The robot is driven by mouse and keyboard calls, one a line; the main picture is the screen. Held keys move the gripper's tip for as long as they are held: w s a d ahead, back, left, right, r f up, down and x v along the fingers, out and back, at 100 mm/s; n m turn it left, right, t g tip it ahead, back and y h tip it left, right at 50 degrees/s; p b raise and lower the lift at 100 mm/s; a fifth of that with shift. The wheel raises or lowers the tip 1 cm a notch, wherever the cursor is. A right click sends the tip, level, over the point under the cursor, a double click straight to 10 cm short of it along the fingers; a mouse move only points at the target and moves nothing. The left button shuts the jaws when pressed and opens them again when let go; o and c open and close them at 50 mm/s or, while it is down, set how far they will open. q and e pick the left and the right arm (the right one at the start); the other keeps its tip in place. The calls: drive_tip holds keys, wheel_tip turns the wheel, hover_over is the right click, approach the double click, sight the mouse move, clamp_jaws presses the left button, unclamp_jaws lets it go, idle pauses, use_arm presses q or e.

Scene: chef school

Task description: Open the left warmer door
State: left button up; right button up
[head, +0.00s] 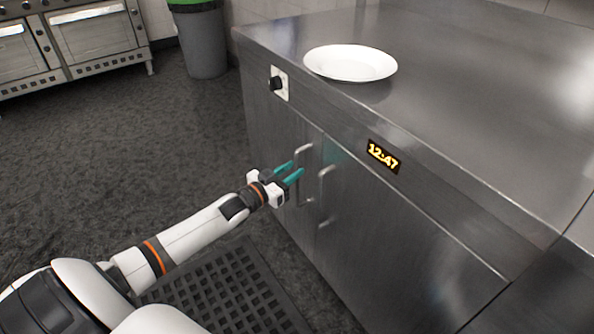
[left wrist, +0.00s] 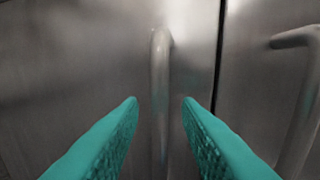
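The warmer is a stainless steel cabinet with two doors side by side. The left warmer door (head: 270,137) is closed, flush with the front. Its vertical bar handle (head: 306,151) also shows in the left wrist view (left wrist: 160,75). The right door (head: 365,225) is closed too, with its own handle (head: 322,185). My left gripper (head: 295,170) is open in front of the left handle. In the left wrist view its teal fingers (left wrist: 160,100) stand apart, one on each side of the handle, with gaps on both sides. How deep the handle lies between them is unclear. My right gripper is not in view.
A white plate (head: 350,63) lies on the steel counter top. A knob (head: 277,84) and a clock display (head: 383,156) are on the cabinet front. A black perforated mat (head: 225,290) lies on the floor. A grey bin (head: 202,42) and ovens (head: 70,40) stand behind; floor at left is clear.

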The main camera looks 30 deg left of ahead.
use_arm(q)
drive_tip(key=shift+w+d, duration=0.25)
drive_tip(key=shift+w, duration=1.05)
drive_tip(key=shift+c, duration=0.4)
clamp_jaws()
